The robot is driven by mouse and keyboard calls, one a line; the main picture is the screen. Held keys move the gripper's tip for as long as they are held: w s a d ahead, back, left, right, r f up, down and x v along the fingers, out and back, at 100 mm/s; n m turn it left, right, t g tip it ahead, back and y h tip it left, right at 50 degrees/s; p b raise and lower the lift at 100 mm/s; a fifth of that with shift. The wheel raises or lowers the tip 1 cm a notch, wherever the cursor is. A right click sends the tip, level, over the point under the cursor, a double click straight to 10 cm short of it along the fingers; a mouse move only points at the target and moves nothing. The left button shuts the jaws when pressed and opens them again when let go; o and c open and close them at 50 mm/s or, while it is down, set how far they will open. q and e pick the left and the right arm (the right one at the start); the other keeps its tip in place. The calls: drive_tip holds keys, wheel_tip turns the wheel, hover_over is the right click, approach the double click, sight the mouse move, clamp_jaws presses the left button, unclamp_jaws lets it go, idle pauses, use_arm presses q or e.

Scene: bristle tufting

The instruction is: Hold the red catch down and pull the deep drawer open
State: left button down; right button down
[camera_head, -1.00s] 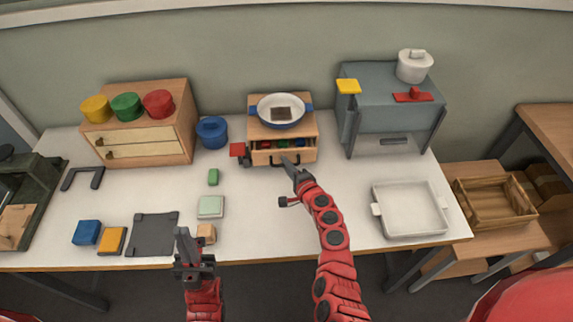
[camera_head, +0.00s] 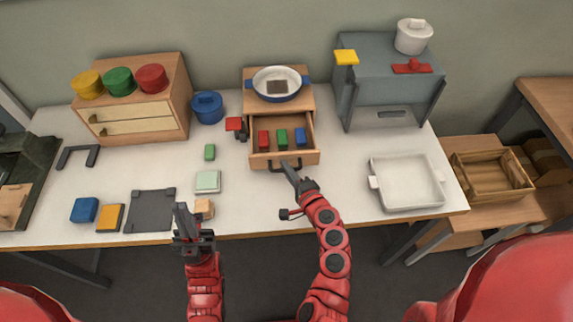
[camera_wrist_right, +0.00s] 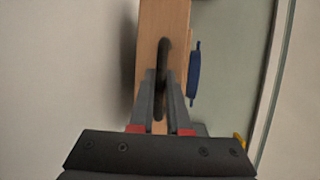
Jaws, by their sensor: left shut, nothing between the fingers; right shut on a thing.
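The deep drawer (camera_head: 262,161) of the small wooden cabinet (camera_head: 308,98) is pulled well out. A red, a green and a blue block stand inside it. The red catch (camera_head: 233,124) sits at the cabinet's left side, with no gripper on it. My right gripper (camera_head: 287,166) is shut on the drawer's dark handle (camera_head: 275,166). In the right wrist view the fingers (camera_wrist_right: 160,105) close around the dark handle (camera_wrist_right: 163,60) on the wooden front. My left gripper (camera_head: 181,208) is shut and empty, over the table's front edge, away from the catch.
A blue-rimmed pan (camera_head: 278,84) stands on the cabinet. A blue pot (camera_head: 207,107), a green block (camera_head: 210,152) and a pale green block (camera_head: 207,181) lie to the left. A white tray (camera_head: 406,183) is at the right. The table between drawer and tray is clear.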

drive_tip(key=c, duration=1.2)
unclamp_jaws()
drive_tip(key=shift+o, duration=0.2)
drive_tip(key=b+v, duration=0.1)
drive_tip(key=v, duration=0.4)
drive_tip(key=b+v, duration=0.2)
drive_tip(key=v, duration=0.4)
drive_tip(key=shift+f, duration=0.2)
drive_tip(key=v, duration=0.6)
drive_tip(key=shift+r+p, duration=0.25)
drive_tip(key=shift+p, duration=0.2)
drive_tip(key=shift+s+d, duration=0.1)
